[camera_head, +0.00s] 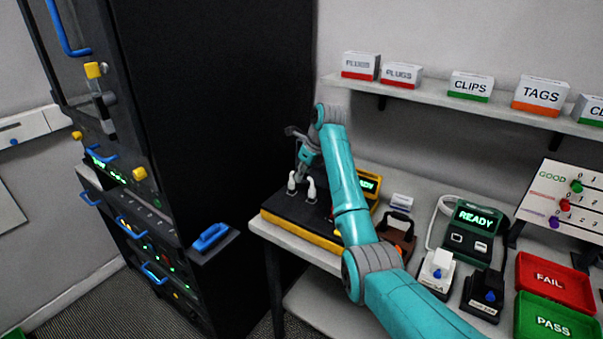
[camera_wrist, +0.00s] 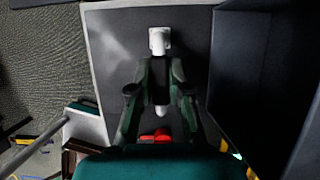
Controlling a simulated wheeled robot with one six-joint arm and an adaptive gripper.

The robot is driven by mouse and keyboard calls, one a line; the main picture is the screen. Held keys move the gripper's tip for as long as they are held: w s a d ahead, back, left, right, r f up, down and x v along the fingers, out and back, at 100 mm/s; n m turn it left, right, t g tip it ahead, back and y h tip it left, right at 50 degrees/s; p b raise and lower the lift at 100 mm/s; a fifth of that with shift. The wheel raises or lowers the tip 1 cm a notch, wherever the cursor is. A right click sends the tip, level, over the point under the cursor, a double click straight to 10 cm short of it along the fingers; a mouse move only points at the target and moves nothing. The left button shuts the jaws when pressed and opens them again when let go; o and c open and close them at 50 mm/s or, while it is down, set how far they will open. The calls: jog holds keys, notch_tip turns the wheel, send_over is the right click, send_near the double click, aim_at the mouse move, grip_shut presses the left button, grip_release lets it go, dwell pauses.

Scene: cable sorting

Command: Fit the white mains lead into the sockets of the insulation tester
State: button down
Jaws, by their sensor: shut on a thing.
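The insulation tester (camera_head: 276,218) is a black-topped, yellow-edged box at the near end of the bench, with a lit green display (camera_head: 367,184). Two white plug ends of the mains lead, a left one (camera_head: 292,183) and a right one (camera_head: 311,190), stand upright at its top. The sockets are hidden, so I cannot tell how deep the ends sit.
A tall black rack (camera_head: 215,110) with blue handles stands close on the left. On the bench are a second READY unit (camera_head: 475,232), a white block, a black block, a red FAIL tray (camera_head: 548,274) and a green PASS tray (camera_head: 553,317). A shelf of labelled boxes hangs behind.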

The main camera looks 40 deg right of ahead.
jog(key=shift+f, duration=0.55)
dwell(1.1)
jog(key=shift+c, duration=2.3)
grip_release()
jog(key=shift+r, duration=4)
